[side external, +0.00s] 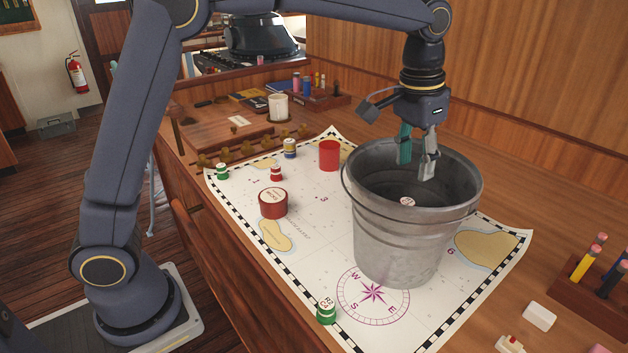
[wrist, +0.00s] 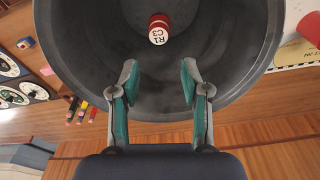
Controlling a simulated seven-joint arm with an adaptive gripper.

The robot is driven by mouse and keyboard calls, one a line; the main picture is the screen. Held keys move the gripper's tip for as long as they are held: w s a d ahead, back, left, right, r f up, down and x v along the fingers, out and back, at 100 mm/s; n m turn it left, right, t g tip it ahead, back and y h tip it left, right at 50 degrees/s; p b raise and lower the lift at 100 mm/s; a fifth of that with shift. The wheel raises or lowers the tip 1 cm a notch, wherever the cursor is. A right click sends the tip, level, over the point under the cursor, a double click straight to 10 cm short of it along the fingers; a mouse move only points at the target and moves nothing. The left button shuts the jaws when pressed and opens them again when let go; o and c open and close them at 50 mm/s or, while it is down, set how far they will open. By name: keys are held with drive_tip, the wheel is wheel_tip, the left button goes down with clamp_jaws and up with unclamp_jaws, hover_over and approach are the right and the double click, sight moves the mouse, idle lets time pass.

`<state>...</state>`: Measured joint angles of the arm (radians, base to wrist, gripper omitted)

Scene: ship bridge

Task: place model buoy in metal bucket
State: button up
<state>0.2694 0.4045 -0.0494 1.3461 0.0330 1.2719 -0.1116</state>
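The metal bucket (side external: 400,235) stands upright on the sea chart, and its dark inside fills much of the wrist view (wrist: 100,35). A small red model buoy with a white labelled top lies inside the bucket; its top shows in the side view (side external: 407,201), and it shows clearly in the wrist view (wrist: 159,28). My gripper (side external: 416,170) is over the bucket mouth, with its fingers near the rim. In the wrist view my gripper (wrist: 160,75) has its fingers apart with nothing between them. The buoy is clear of the fingertips.
A red round tin (side external: 273,203) and a red cup (side external: 329,155) stand left of the bucket. A pencil holder (side external: 590,300) is at right.

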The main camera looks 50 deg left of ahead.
drive_tip(key=shift+o, duration=1)
